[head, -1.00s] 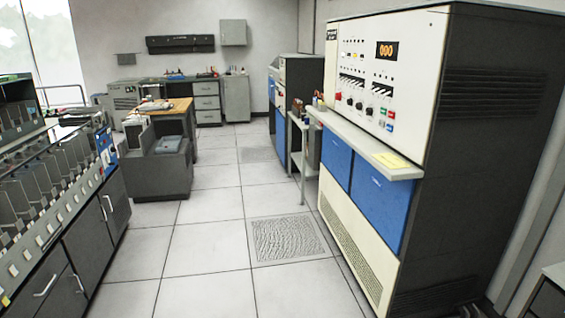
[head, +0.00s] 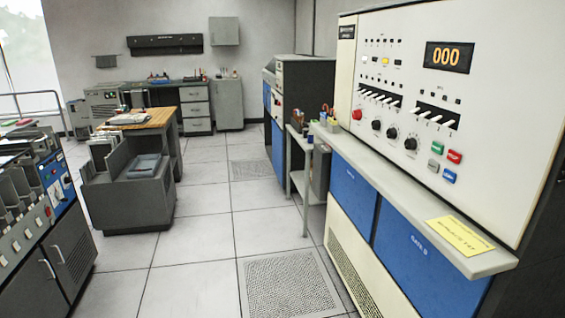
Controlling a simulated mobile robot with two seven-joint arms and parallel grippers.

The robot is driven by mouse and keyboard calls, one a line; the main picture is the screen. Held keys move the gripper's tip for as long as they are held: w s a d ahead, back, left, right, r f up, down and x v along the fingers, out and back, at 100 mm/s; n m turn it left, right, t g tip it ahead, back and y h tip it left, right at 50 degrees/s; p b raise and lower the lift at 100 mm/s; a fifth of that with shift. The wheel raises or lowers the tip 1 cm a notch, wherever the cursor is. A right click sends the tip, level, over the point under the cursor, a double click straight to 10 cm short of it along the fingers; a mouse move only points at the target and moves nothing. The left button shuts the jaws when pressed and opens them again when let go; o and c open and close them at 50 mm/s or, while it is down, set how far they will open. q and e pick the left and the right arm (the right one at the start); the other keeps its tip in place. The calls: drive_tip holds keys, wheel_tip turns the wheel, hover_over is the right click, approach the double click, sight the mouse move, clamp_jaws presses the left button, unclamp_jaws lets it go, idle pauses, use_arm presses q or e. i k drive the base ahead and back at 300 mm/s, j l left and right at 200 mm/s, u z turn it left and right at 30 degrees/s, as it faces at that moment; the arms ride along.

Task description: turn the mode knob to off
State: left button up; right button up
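A cream console panel (head: 455,110) stands at the right. It carries a row of black round knobs: a left one (head: 376,125), a middle one (head: 391,132) and a right one (head: 410,143). A blue panel (head: 55,179) on the sorter-like machine at the left also has small dark knobs. The labels are too small to read, so I cannot tell which is the mode knob or where any pointer is set. Neither of my grippers is in view.
The console has a red button (head: 357,114), white switches (head: 436,117), a display (head: 447,57) reading 000 and a protruding grey shelf (head: 400,195) with a yellow note (head: 459,236). A small cart (head: 300,170) stands beyond it. The tiled aisle (head: 200,230) is clear.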

sight(357, 114)
drive_tip(key=i+j+z, duration=0.1)
drive_tip(key=i, duration=1.5)
